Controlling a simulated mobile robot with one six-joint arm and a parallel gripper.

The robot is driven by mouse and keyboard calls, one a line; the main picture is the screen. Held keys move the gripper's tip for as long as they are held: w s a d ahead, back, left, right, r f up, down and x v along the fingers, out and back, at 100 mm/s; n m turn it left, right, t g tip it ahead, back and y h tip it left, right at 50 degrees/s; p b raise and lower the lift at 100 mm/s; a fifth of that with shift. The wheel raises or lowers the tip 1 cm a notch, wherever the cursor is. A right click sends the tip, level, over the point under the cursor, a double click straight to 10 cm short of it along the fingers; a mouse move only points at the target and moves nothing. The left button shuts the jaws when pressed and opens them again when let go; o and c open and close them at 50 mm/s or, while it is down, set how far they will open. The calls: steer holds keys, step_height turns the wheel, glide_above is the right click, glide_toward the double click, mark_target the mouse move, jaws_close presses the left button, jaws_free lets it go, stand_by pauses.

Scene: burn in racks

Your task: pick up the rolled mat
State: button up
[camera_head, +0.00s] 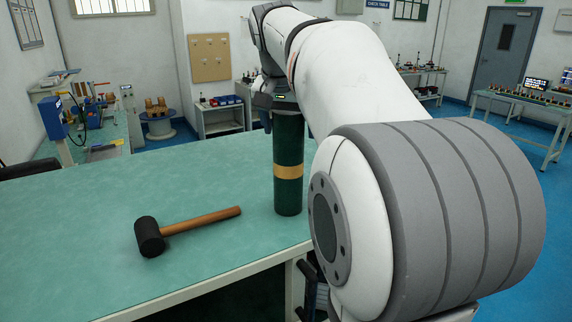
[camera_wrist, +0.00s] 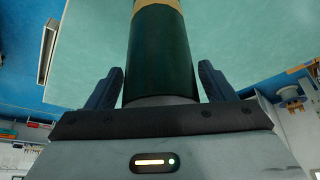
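The rolled mat (camera_head: 289,143) is a dark green upright cylinder with a tan band around its middle. It appears to stand on the teal table near the front edge. My gripper (camera_head: 276,108) points down over its top end; the fingers are hard to make out in the head view. In the wrist view, the fingers of my gripper (camera_wrist: 160,68) stand on either side of the mat (camera_wrist: 158,55), with narrow gaps showing beside it. The gripper looks open around the mat's upper end. The mat's top rim is hidden in the gripper.
A mallet (camera_head: 185,229) with a black head and wooden handle lies on the teal table (camera_head: 75,225), left of the mat. The table's front edge is close to the mat. The table left of and behind the mallet is clear.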

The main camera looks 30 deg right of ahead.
jaws_close()
stand_by(0.7)
